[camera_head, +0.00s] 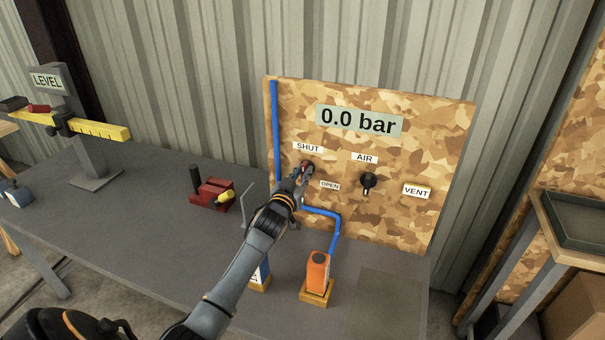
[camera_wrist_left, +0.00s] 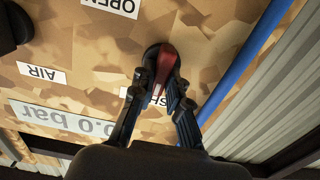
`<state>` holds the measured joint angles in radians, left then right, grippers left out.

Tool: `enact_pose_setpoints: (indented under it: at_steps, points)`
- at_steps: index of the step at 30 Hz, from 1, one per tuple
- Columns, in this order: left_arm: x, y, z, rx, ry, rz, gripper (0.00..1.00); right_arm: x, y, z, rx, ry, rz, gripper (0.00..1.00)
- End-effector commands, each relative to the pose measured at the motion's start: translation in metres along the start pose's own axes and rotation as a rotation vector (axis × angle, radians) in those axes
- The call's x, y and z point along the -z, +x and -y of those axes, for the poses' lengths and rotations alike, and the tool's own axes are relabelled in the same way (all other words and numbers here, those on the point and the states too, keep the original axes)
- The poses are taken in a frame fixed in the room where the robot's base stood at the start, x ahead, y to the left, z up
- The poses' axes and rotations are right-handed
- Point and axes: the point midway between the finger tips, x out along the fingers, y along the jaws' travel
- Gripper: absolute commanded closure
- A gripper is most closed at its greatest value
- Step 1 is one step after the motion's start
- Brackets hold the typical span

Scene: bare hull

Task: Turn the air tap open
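The air tap's red lever (camera_head: 307,167) is on the wood-chip board, just below the SHUT label (camera_head: 308,147) and above left of the OPEN label (camera_head: 330,185). In the left wrist view the red lever (camera_wrist_left: 166,66) points towards the SHUT label, which is partly hidden by my fingers. My left gripper (camera_head: 303,172) reaches up to the board at the lever. In the wrist view its fingers (camera_wrist_left: 161,84) are drawn close together, one on each side of the lever, and appear shut on it. My right gripper is not in view.
The display (camera_head: 359,120) reads 0.0 bar. A black knob (camera_head: 369,181) sits under the AIR label, left of the VENT label (camera_head: 416,191). A blue pipe (camera_head: 275,130) runs down the board. An orange block (camera_head: 318,270) and a red device (camera_head: 212,193) stand on the grey table (camera_head: 130,215).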

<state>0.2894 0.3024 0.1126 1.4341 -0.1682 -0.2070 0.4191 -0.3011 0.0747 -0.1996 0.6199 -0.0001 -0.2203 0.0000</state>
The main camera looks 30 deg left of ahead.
Motion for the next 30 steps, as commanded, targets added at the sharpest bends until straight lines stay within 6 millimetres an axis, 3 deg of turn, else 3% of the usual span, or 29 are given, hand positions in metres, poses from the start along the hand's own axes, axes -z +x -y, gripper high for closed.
enact_pose_setpoints:
  at_steps: [14,30]
  points:
    - [-0.0003,0.0,-0.0005,0.0,0.09,0.001,1.0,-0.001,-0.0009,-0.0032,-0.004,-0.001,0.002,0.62]
    - [-0.0015,0.0,-0.0026,0.0,0.558,0.001,1.0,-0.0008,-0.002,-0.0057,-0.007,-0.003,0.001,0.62]
